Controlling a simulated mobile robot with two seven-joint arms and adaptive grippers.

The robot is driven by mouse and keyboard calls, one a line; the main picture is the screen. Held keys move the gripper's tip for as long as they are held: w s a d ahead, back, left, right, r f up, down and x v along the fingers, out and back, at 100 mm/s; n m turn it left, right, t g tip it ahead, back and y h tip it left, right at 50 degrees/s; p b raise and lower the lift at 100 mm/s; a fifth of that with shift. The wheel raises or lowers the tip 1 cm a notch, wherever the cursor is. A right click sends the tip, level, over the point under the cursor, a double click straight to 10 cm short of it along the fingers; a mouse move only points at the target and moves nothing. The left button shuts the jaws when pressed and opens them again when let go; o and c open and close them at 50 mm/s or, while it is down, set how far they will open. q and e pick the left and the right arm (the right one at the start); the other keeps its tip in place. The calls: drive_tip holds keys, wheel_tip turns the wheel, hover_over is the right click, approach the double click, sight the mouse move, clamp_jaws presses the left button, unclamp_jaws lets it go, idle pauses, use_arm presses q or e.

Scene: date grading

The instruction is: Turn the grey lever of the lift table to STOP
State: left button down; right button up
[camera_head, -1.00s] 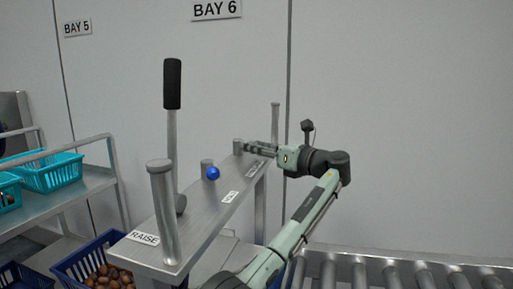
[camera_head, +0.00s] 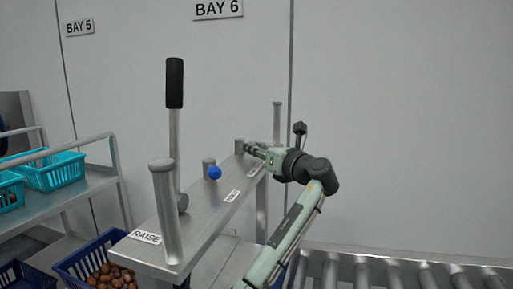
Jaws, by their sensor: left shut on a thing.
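The lift table's control panel (camera_head: 205,225) is a long grey shelf running away from me, with a RAISE label (camera_head: 146,237) at its near end. Two more white labels lie farther along, too small to read; one is the middle label (camera_head: 232,196). A short grey post (camera_head: 240,146) stands near the far end, apparently the hub of the grey lever. My left gripper (camera_head: 252,149) is shut beside this post, apparently on the grey lever's arm, which its fingers mostly hide. The lever's exact pointing is unclear.
A tall black-gripped lever (camera_head: 174,84) and a short blue-knobbed control (camera_head: 214,173) stand nearer on the panel. Upright posts rise at both panel ends. A blue crate of dates (camera_head: 72,266) lies below left, a turquoise basket (camera_head: 55,171) left, a roller conveyor (camera_head: 390,272) right.

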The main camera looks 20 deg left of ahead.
use_arm(q)
drive_tip(key=c, duration=1.3)
unclamp_jaws()
drive_tip(key=v, duration=1.2)
